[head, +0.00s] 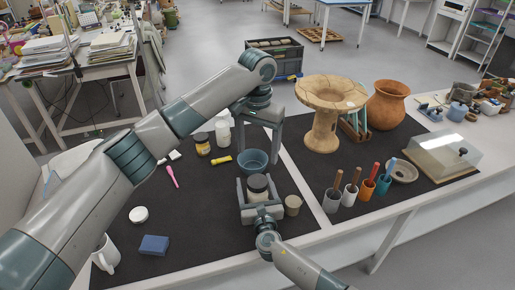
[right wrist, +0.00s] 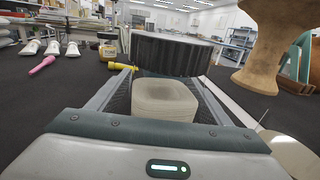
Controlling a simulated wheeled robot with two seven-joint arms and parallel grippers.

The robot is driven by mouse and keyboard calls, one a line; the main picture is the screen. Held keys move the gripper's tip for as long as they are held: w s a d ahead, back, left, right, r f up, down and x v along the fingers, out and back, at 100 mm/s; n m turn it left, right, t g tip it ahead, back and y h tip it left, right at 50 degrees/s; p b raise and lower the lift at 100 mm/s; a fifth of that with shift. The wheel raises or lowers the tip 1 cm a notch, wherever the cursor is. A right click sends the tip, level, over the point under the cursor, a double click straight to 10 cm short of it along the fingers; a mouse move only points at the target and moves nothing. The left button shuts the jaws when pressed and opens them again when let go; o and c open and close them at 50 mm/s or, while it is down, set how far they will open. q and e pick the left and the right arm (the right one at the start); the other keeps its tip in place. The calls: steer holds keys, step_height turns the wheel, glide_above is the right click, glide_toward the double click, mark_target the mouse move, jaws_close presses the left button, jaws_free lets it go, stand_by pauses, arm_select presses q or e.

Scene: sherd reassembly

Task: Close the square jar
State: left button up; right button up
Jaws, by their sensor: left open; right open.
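The square jar (right wrist: 165,100), a cream, rounded-square body, stands on the dark mat between the fingers of my right gripper (head: 258,184), which is open around it. A round black ridged lid (right wrist: 172,54) shows directly above the jar in the right wrist view. Whether the lid is fully seated I cannot tell.
A small cream cylinder (head: 293,205) stands close right of my right gripper. A yellow tool (head: 221,160), pink tool (head: 172,177), white disc (head: 138,214) and blue block (head: 154,245) lie left. A clay stand (head: 322,125) and tool cups (head: 350,193) stand right.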

steer(key=shift+s, duration=0.15)
steer(key=s+d, duration=0.1)
steer(key=s, duration=0.4)
steer(key=s+d, duration=0.1)
steer(key=s, duration=0.5)
steer(key=s+d+b, duration=0.1)
steer(key=s, duration=0.4)
steer(key=shift+s+d, duration=0.2)
steer(key=shift+s, duration=0.2)
